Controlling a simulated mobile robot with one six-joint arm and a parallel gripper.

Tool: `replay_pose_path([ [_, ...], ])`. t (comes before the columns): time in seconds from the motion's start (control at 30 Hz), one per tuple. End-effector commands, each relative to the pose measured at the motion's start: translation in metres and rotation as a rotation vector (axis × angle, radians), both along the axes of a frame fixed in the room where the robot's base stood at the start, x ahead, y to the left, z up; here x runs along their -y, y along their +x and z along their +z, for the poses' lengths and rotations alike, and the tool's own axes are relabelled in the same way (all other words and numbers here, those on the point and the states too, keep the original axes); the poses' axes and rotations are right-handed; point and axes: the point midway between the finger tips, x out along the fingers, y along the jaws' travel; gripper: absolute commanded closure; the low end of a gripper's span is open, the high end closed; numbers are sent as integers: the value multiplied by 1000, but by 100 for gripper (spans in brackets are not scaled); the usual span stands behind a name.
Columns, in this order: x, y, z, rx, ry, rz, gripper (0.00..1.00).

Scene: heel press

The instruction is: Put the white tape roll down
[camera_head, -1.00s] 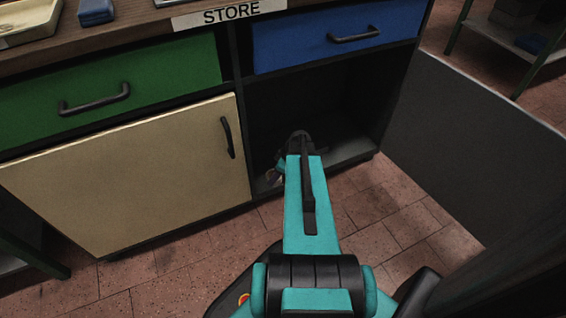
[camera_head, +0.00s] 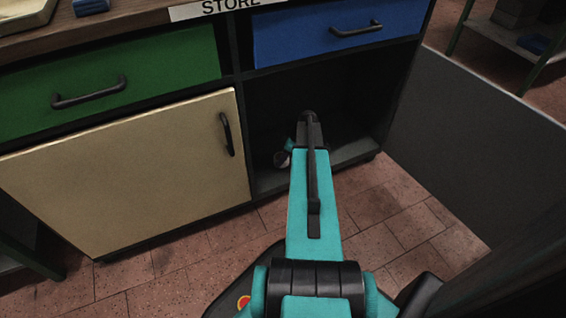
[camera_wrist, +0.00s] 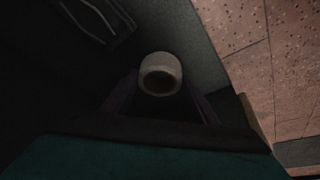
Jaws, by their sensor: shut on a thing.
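The white tape roll (camera_wrist: 160,68) shows in the wrist view, with its round opening facing the camera. My gripper (camera_wrist: 161,88) is shut on it, with one dark finger on each side. In the head view my arm reaches into the dark open compartment under the blue drawer (camera_head: 300,42). My gripper is mostly hidden there behind my own arm. I cannot make out the roll for sure in that view. The compartment's bottom board (camera_head: 350,153) shows to the right of my arm. I cannot tell whether the roll touches the board.
A beige door (camera_head: 130,170) with a black handle is shut left of the compartment, under a green drawer (camera_head: 110,85). A grey panel (camera_head: 480,150) stands to the right. A pale thin outline (camera_wrist: 98,18) shows in the wrist view; I cannot tell what it is.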

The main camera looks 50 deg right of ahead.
Motion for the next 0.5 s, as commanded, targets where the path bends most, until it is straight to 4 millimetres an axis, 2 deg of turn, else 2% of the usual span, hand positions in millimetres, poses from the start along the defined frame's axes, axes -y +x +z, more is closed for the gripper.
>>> replay_pose_path([
  [0.33,0,0,-1,0,0,0,69],
  [0.5,0,0,-16,0,0,0,69],
])
